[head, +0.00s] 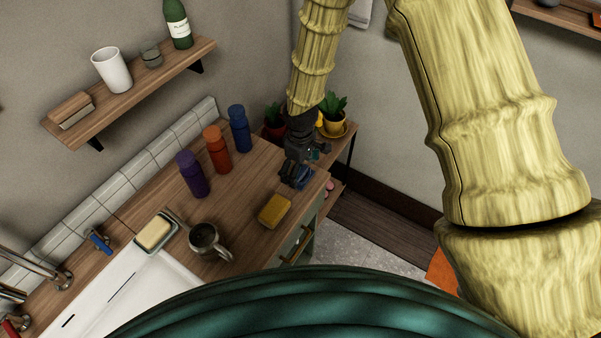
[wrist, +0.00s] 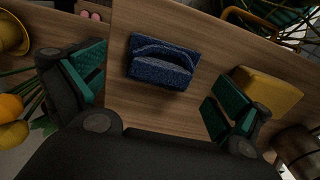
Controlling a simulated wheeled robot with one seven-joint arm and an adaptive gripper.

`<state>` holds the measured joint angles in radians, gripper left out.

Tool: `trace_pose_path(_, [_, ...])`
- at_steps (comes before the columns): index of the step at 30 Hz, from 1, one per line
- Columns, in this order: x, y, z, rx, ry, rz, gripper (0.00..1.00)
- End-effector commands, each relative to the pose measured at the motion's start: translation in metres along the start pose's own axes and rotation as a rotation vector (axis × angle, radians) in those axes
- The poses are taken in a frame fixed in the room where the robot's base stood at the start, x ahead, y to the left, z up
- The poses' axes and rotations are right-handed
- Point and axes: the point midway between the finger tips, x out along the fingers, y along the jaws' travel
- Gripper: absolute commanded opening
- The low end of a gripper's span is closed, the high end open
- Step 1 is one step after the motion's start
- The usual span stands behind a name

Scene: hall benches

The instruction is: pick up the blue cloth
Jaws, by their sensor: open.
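The blue cloth (wrist: 160,66) lies folded on the wooden counter, between and ahead of my open fingertips in the wrist view. In the head view the blue cloth (head: 304,181) shows only in part beside my gripper, near the counter's right end. My gripper (head: 291,181) is above it, pointing down, and hides some of it. In the wrist view my gripper (wrist: 165,95) has its two green-padded fingers spread wide with nothing between them touching. I cannot tell the exact height of the fingertips above the cloth.
A yellow sponge (head: 274,211) lies close to the cloth, near the right finger in the wrist view (wrist: 268,92). A metal mug (head: 205,241) and purple, orange and blue bottles (head: 239,129) stand further left. Potted plants (head: 335,117) are behind my gripper.

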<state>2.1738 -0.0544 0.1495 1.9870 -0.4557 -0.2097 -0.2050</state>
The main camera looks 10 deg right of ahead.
Motion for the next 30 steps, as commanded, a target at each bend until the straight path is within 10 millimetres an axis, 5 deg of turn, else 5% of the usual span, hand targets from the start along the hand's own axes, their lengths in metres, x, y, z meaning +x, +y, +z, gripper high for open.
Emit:
trace_pose_path(17, [0.021,0.000,0.000,0.000,0.000,0.001,1.00])
trace_pose_path(24, [0.020,0.000,0.000,0.000,0.000,0.001,0.56])
trace_pose_path(30, [0.021,0.000,0.001,0.000,-0.001,0.000,0.47])
